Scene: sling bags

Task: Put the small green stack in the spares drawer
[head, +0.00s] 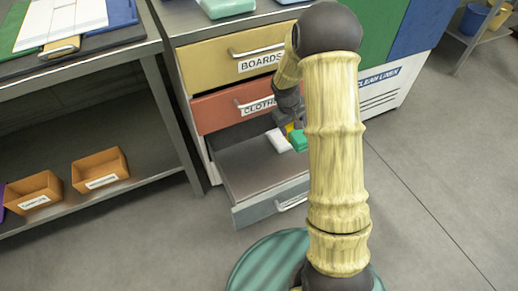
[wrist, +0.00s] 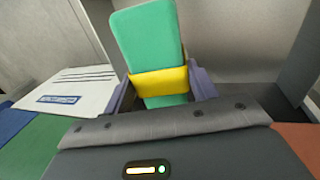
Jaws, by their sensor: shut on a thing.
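The small green stack (wrist: 147,38) has a yellow band (wrist: 160,82) around it. My gripper (wrist: 163,90) is shut on it, with one finger at each side of the band. In the head view the green stack (head: 299,141) hangs below my gripper (head: 291,124), over the open grey bottom drawer (head: 250,168). The drawer's front label cannot be read, so its name does not show. I cannot tell whether the stack touches the drawer floor. My arm hides part of the drawer's right side.
A white item (head: 279,141) is beside the stack, apparently in the drawer. Above are the shut yellow BOARDS drawer (head: 215,65) and red CLOTHS drawer (head: 215,112). A clean linen bin (head: 385,88) stands to the right. Orange boxes (head: 100,168) sit on the left shelf.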

